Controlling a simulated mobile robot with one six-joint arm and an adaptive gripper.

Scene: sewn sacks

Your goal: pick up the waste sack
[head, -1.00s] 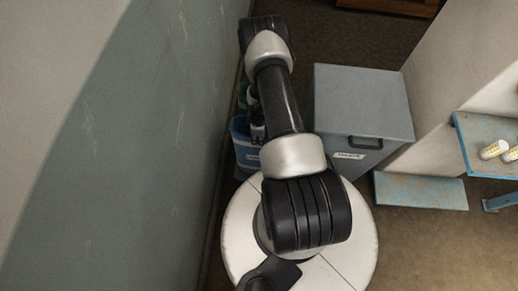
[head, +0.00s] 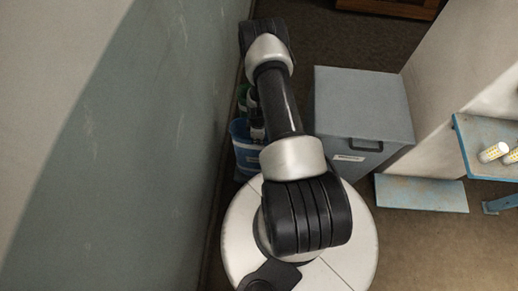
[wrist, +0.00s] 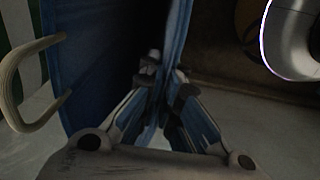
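The waste sack (head: 246,158) is blue with a pale band and stands in the gap between the wall and my round base. In the wrist view, its blue cloth wall (wrist: 178,30) runs down between the two fingertips, with the dark inside to the left. A beige loop handle (wrist: 28,75) shows at the left. My gripper (wrist: 165,76) points down at the sack's rim, its fingers drawn together on either side of the cloth, pinching it. In the head view, my gripper (head: 257,134) is small and partly hidden by my arm. I cannot tell whether the sack's bottom touches the floor.
A grey lidded bin (head: 362,105) with a black handle stands to the right of the sack. The wall (head: 150,150) is close on the left. A blue shelf (head: 490,145) holding pale bottles and a low blue board (head: 421,193) are at the right.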

